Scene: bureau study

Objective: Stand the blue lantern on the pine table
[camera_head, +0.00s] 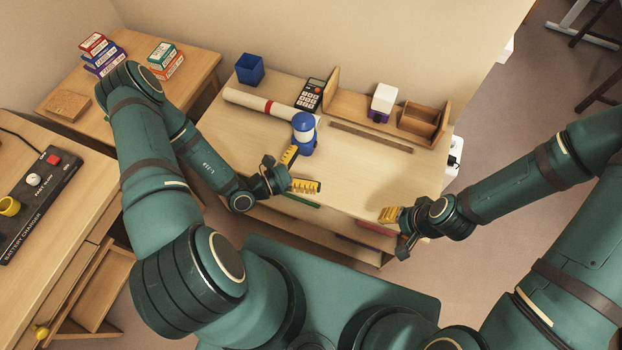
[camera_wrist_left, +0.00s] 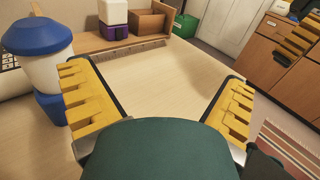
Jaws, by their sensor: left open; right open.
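The blue lantern (camera_head: 303,133), with a blue cap, pale body and blue base, stands upright on the light wood desk top (camera_head: 374,171) in the middle. My left gripper (camera_head: 305,171) is open and empty just in front of it. In the left wrist view the lantern (camera_wrist_left: 40,62) is left of the left finger, outside the jaws (camera_wrist_left: 155,78). My right gripper (camera_head: 391,232) is open and empty near the desk's front right edge. A wooden table (camera_head: 194,71) at the back left carries stacked boxes; I cannot tell for certain which surface is the pine table.
A white roll (camera_head: 250,103), a blue cup (camera_head: 250,69), a calculator (camera_head: 311,94) and a wooden organiser (camera_head: 357,106) lie behind the lantern. A battery charger (camera_head: 38,196) is at left.

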